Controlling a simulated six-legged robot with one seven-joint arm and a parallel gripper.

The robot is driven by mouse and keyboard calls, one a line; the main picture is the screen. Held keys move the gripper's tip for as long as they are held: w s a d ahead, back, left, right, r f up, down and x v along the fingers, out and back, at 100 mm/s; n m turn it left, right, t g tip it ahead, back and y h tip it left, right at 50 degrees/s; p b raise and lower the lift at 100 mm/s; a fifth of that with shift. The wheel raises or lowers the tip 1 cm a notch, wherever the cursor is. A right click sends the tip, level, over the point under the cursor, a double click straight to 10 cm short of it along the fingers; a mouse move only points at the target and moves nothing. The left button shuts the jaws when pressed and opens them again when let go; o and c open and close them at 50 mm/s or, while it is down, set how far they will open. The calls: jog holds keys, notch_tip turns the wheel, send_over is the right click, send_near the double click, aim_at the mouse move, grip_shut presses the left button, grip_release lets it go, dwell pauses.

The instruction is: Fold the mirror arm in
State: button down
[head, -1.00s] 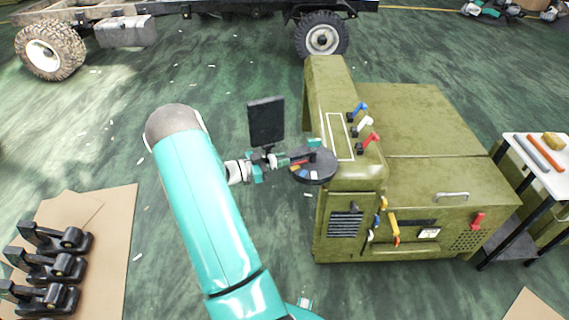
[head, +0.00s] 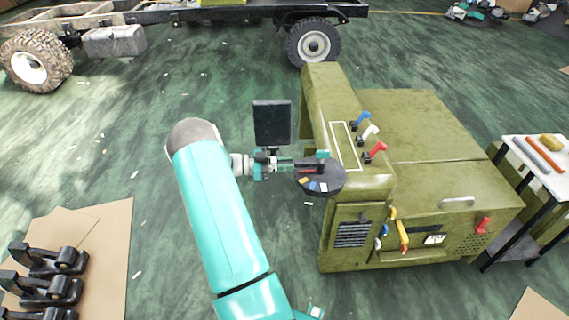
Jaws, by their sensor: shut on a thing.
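The mirror arm's dark rectangular mirror (head: 272,122) stands upright on a short stem, just left of the olive cabinet (head: 350,210). Below it, the mirror arm (head: 305,170) reaches left from above a round black disc (head: 322,185) with coloured marks on the cabinet's left side. My gripper (head: 272,165) is shut on the mirror arm, just under the mirror. The exact contact is small and partly hidden by the jaws. My teal arm comes up from the bottom.
The cabinet top carries blue, white and red levers (head: 367,135), and its front has more handles. A small table (head: 545,180) stands at right. Black brackets (head: 45,275) lie on brown board at lower left. A truck chassis (head: 180,18) spans the back. The floor left of my arm is mostly clear.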

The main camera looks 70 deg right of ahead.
jog(key=shift+w+d, duration=0.1)
jog(key=c, duration=1.3)
grip_release()
jog(key=v, duration=1.3)
jog(key=shift+w+a, duration=0.2)
jog(key=shift+w, duration=0.1)
